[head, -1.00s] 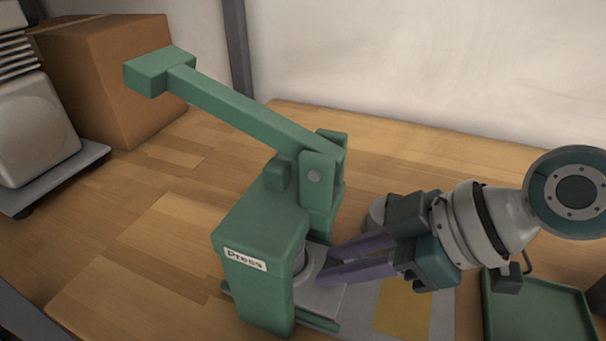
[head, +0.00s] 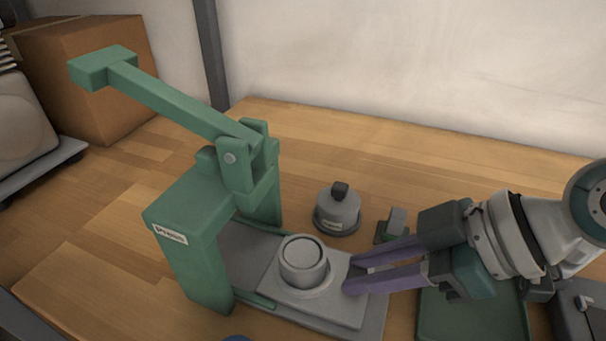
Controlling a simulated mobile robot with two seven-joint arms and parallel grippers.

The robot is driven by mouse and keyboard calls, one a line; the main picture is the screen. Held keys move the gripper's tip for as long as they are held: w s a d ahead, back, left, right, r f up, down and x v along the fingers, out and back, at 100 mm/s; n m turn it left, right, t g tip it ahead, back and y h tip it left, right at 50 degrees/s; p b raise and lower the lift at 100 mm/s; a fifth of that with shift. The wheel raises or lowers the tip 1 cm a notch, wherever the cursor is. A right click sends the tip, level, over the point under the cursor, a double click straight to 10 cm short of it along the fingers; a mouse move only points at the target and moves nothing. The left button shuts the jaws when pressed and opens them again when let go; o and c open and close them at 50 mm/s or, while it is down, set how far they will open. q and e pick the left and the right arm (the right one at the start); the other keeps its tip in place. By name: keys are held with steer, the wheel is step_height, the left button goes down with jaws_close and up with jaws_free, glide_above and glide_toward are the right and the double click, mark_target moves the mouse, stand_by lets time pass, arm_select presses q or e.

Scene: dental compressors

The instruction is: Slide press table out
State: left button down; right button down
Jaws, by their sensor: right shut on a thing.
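The green press (head: 185,225) with its "Press" label stands left of centre, its long lever (head: 175,103) raised up to the left. The grey press table (head: 338,308) sits to the right of the press frame, out on its grey base plate. A grey round cup-like part (head: 303,262) stands on the table, clear of the press head. My right gripper (head: 352,276), with purple fingers, reaches in from the right and is shut at the table's right side. What exactly the fingertips pinch is partly hidden. My left gripper is not in view.
A grey domed piece with a dark knob (head: 338,211) stands behind the table. A small green and grey block (head: 393,226) is beside it. A green tray (head: 470,318) lies under my right arm. A cardboard box (head: 85,75) is at back left.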

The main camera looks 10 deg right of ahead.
steer(key=shift+s+d, duration=0.25)
steer(key=shift+d, duration=0.1)
steer(key=c, duration=0.9)
jaws_free()
steer(key=shift+s+d, duration=0.1)
steer(key=shift+d, duration=0.05)
steer(key=shift+o, duration=1.1)
steer(key=v, duration=0.9)
steer(key=shift+s+d+r+p, duration=0.2)
steer(key=shift+d+r+p, duration=0.1)
steer(key=shift+p, duration=0.1)
